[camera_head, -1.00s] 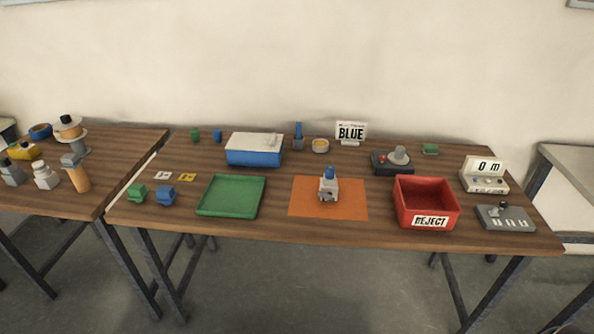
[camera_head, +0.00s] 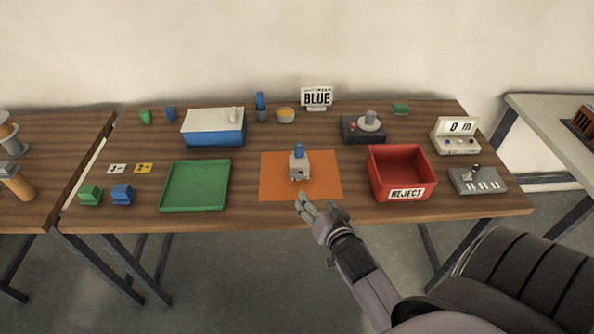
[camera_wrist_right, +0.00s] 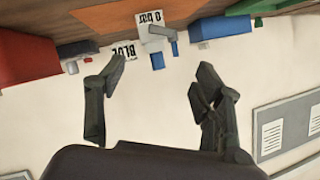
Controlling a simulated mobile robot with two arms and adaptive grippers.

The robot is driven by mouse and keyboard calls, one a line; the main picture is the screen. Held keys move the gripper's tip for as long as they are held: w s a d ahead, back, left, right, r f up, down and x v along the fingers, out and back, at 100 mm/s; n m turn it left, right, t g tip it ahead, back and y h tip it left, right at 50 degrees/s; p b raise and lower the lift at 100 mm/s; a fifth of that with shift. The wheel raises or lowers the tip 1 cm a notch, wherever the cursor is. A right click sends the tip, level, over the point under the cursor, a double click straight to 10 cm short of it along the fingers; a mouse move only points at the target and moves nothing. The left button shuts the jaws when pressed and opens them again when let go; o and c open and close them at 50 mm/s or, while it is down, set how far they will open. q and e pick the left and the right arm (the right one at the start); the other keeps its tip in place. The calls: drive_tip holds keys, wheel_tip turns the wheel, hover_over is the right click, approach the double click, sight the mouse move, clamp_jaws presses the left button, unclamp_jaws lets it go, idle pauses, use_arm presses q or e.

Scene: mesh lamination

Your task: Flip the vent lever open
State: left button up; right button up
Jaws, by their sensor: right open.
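A small grey-white device (camera_head: 299,167) with a blue top stands upright on the orange mat (camera_head: 327,182). A grey box (camera_head: 478,181) with a small lever-like knob and white marks lies at the table's right front. I cannot tell which of these parts is the vent lever. My right gripper (camera_head: 308,205) is just in front of the orange mat, apart from the device. In the right wrist view my right gripper (camera_wrist_right: 158,74) has its fingers spread with nothing between them. My left gripper is not in view.
A red reject bin (camera_head: 372,180) stands right of the mat and a green tray (camera_head: 164,190) left of it. A blue box (camera_head: 214,139) with a white lid, a BLUE sign (camera_head: 317,97) and a display unit (camera_head: 456,136) stand farther back.

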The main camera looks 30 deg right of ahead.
sight(298, 176)
drive_tip(key=p+x, duration=0.2)
drive_tip(key=x, duration=1.5)
drive_tip(key=shift+c, duration=0.4)
